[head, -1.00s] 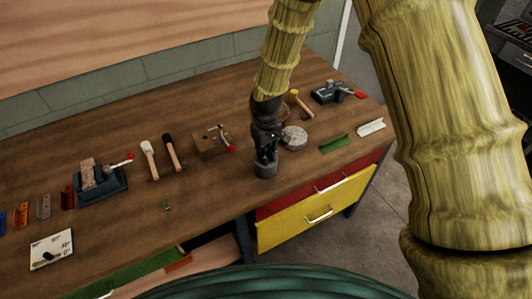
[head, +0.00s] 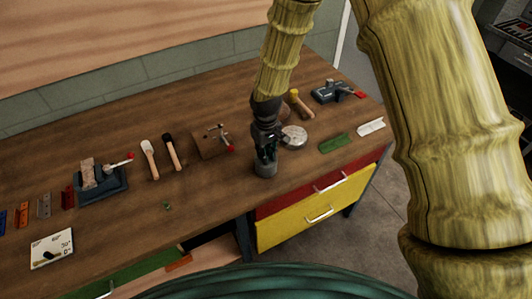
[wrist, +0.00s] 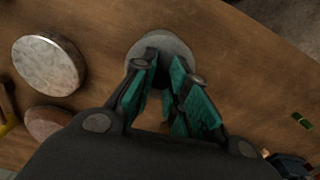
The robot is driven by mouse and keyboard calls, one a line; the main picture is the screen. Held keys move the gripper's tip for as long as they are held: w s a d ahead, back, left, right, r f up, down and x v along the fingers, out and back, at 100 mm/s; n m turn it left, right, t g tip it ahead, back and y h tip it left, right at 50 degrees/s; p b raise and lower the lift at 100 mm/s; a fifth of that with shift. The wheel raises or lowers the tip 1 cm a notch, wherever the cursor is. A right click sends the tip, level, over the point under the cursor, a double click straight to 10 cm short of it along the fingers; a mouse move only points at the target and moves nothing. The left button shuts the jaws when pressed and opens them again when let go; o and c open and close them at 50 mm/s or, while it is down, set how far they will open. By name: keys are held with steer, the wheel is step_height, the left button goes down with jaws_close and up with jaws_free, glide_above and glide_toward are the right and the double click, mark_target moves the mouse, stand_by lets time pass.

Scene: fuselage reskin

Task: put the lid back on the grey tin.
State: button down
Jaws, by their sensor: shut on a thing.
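The grey tin (head: 265,171) stands upright on the bench near its front edge, directly under my gripper (head: 266,154). In the wrist view the lid (wrist: 178,44) shows as a flat grey disc beyond the teal fingertips of my gripper (wrist: 164,72). The fingertips meet at a dark part in the middle of the disc, and my gripper is shut on it. The disc hides the tin's mouth, so I cannot tell whether the lid sits flush or a little above the rim.
A round silver disc (head: 294,137) lies close behind, right of the gripper; a reddish-brown round piece (wrist: 46,122) lies near it. A wooden block with a clamp (head: 212,144) stands to the left. A green channel piece (head: 334,142) lies to the right. The bench front-left of the tin is mostly clear.

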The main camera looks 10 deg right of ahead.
stand_by(0.4)
steer(key=c, duration=1.3)
jaws_free()
steer(key=shift+c, duration=0.2)
steer(key=shift+o, duration=0.4)
steer(key=o, duration=0.4)
steer(key=shift+r+p, duration=2.35)
steer(key=shift+r, duration=1.15)
steer(key=shift+c, duration=0.2)
jaws_close()
